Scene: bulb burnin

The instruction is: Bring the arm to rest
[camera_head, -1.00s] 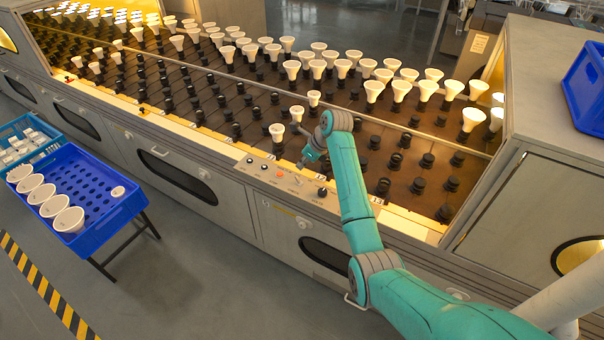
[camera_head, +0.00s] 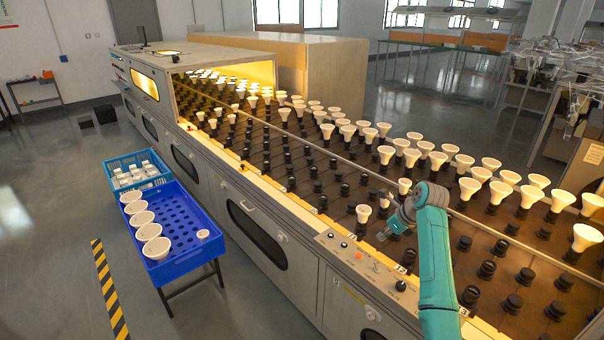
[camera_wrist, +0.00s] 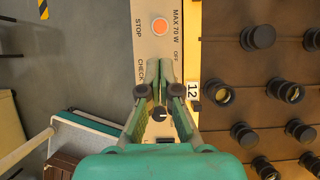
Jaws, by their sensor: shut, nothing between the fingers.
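My gripper (camera_head: 385,235) hangs over the near edge of the burn-in bench (camera_head: 262,185), beside the control panel (camera_head: 360,268). Its teal fingers are together and empty. In the wrist view the gripper (camera_wrist: 157,75) points down over the panel, between the orange button (camera_wrist: 159,26) and a black knob (camera_wrist: 158,131). My arm reaches up from the bottom right of the head view, bent at the wrist.
Small white bulbs (camera_head: 363,213) stand in sockets close to the gripper. Black empty sockets (camera_wrist: 257,37) lie right of the panel. Many bulbs fill the rows behind.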

